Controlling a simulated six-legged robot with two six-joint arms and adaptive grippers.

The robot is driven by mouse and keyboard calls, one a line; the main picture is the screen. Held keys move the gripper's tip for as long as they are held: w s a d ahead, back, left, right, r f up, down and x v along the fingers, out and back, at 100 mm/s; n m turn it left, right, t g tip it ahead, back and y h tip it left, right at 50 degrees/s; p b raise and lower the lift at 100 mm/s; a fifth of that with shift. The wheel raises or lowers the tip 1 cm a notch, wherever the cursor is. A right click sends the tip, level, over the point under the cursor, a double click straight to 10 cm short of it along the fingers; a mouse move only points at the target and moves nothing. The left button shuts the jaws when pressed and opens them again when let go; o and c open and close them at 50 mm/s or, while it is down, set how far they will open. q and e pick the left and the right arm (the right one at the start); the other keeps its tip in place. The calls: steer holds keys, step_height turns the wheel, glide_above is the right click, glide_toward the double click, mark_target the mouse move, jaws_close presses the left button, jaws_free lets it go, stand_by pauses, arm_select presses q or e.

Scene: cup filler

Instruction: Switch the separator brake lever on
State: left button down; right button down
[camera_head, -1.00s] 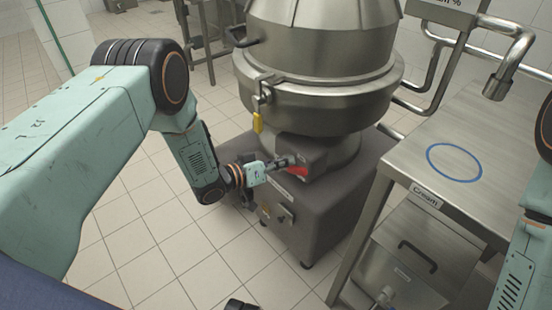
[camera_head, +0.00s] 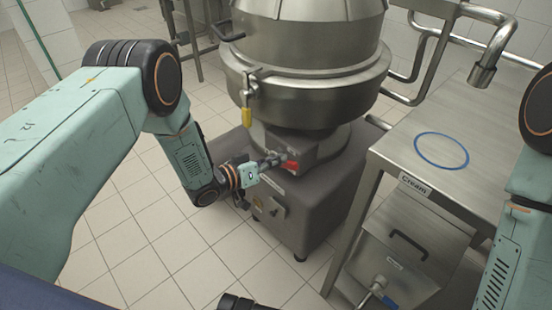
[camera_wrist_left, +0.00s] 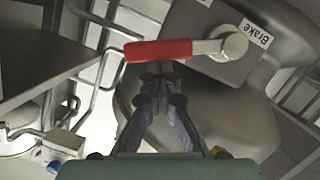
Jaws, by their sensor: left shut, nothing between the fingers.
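The separator (camera_head: 310,65) is a large steel drum on a grey base. Its brake lever has a red handle (camera_head: 290,166) on the housing below the drum. In the left wrist view the red handle (camera_wrist_left: 158,51) lies nearly level, and its metal arm runs right to a round pivot beside a "Brake" label (camera_wrist_left: 257,40). My left gripper (camera_head: 273,160) is shut and empty beside the handle. In the left wrist view its fingertips (camera_wrist_left: 155,72) are just below the handle's middle; I cannot tell whether they touch it.
A steel table (camera_head: 400,150) with a blue ring (camera_head: 441,151) and a "Cream" label stands right of the separator. Pipes run behind it. Tiled floor is clear in front and at left.

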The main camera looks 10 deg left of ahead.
arm_select(q)
steer(key=shift+s+f, duration=0.1)
steer(key=shift+f, duration=0.05)
steer(key=shift+s+d+f+m+y, duration=0.3)
steer(key=shift+d+f+m, duration=0.25)
steer(key=shift+m, duration=0.25)
step_height(320, 180, down, 7)
steer(key=d+m+t+y+b, duration=0.1)
steer(key=m+t+y, duration=0.1)
steer(key=m, duration=0.4)
steer(key=shift+s+r+b, duration=0.15)
steer(key=shift+s+b, duration=0.25)
